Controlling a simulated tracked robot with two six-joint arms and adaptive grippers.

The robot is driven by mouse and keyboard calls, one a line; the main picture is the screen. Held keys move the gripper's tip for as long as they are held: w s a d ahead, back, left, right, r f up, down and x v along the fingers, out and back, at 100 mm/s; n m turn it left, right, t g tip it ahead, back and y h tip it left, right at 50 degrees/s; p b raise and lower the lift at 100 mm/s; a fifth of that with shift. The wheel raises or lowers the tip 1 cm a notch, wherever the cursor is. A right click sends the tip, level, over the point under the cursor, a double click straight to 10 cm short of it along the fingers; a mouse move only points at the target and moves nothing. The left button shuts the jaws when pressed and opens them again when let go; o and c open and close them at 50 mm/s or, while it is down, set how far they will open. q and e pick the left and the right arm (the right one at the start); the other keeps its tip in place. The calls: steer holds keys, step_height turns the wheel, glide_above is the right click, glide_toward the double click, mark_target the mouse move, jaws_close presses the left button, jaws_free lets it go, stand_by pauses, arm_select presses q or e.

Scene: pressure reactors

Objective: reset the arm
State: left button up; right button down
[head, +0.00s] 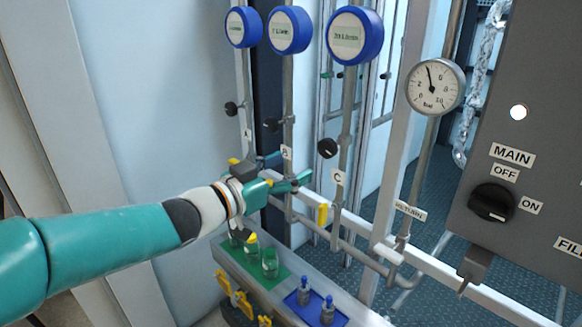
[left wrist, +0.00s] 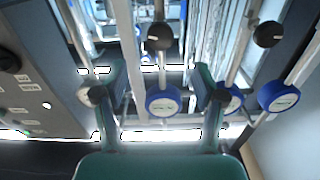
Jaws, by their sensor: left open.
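My left arm (head: 110,245) is teal and reaches in from the left. Its gripper (head: 303,181) is in front of the pipes, near the label B and to the left of label C. In the left wrist view the two teal fingers of this gripper (left wrist: 155,90) stand wide apart with nothing held between them. Pipes and round blue gauges show behind the fingers, upside down. My right gripper is in neither view.
Blue-rimmed gauges (head: 355,35) top the pipes. A pressure dial (head: 435,87) and a dark control panel (head: 530,130) with a knob (head: 492,203) stand at the right. Green bottles (head: 270,262) and small grey bottles with blue caps (head: 327,310) stand on the ledge below the gripper.

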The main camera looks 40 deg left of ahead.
arm_select(q)
steer(key=w+d+f+n+g+h, duration=0.15)
steer(key=d+f, duration=0.35)
steer(key=f, duration=0.5)
steer(key=w+d+f+g+h, duration=0.1)
steer(key=w+d+f+g, duration=0.3)
steer(key=f, duration=0.5)
steer(key=w+d+f+n+g+h, duration=0.1)
steer(key=d+f+h, duration=0.1)
steer(key=d+f, duration=0.6)
steer(key=s+d+f+n+g, duration=0.1)
steer(key=s+d+f+g, duration=0.25)
steer(key=f, duration=0.55)
steer(key=s+d+f+g, duration=0.2)
steer(key=s+f, duration=0.2)
steer(key=f, duration=0.5)
steer(key=s+d+f+g+y, duration=0.1)
steer(key=s+f+g, duration=0.1)
steer(key=s+f, duration=0.2)
steer(key=s+d+f+g, duration=0.1)
steer(key=s+f+g, duration=0.2)
steer(key=s, duration=0.8)
steer(key=shift+f+y, duration=0.35)
steer(key=shift+f, duration=0.9)
